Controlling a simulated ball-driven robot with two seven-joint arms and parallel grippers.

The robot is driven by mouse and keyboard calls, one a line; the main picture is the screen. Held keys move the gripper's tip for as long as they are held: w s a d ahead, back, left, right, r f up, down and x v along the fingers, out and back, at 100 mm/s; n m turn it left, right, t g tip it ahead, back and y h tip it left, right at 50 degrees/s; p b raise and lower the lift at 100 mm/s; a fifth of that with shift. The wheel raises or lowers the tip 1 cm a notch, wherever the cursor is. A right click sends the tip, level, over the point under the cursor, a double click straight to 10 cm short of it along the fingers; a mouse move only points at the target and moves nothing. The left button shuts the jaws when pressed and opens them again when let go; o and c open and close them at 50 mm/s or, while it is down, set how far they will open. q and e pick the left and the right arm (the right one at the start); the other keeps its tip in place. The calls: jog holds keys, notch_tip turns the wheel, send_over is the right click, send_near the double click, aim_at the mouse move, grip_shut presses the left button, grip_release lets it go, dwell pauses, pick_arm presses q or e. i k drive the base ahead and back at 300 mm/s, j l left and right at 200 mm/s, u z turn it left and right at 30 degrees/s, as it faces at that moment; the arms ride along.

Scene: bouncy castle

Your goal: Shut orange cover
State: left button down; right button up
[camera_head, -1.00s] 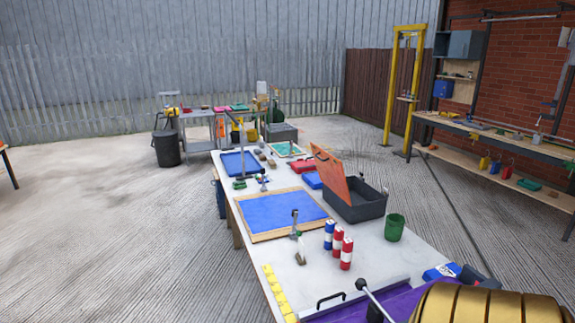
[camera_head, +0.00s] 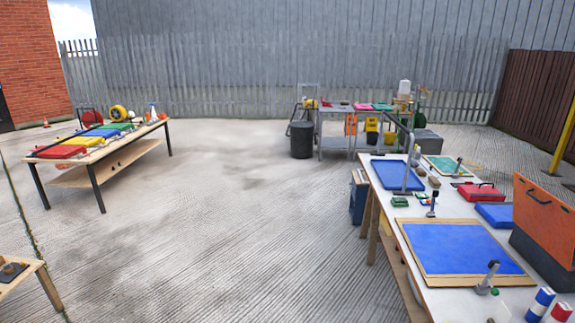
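The orange cover (camera_head: 545,213) stands raised at the right edge of the head view, above a dark grey box (camera_head: 540,258) on the white table. The cover has a dark handle near its top left. It leans up from the box, so the box is open, but the inside of the box is hidden behind the cover. The right part of the cover and box is cut off by the picture edge. Neither of my grippers shows in this view.
The box stands on a long white table (camera_head: 396,210) beside a wood-framed blue panel (camera_head: 460,248). Red-and-white and blue-and-white cylinders (camera_head: 540,303) stand near the front. A wooden table (camera_head: 125,150) is at left. Open concrete floor (camera_head: 250,230) lies between.

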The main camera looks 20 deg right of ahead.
aim_at(547, 220)
jog(key=i+z, duration=0.3)
jog(key=z, duration=0.15)
jog(key=i+z, duration=0.3)
jog(key=z, duration=0.2)
jog(key=i+j+z, duration=0.15)
jog(key=i+z, duration=0.15)
jog(key=z, duration=0.15)
jog(key=i+j+z, duration=0.2)
jog(key=z, duration=0.3)
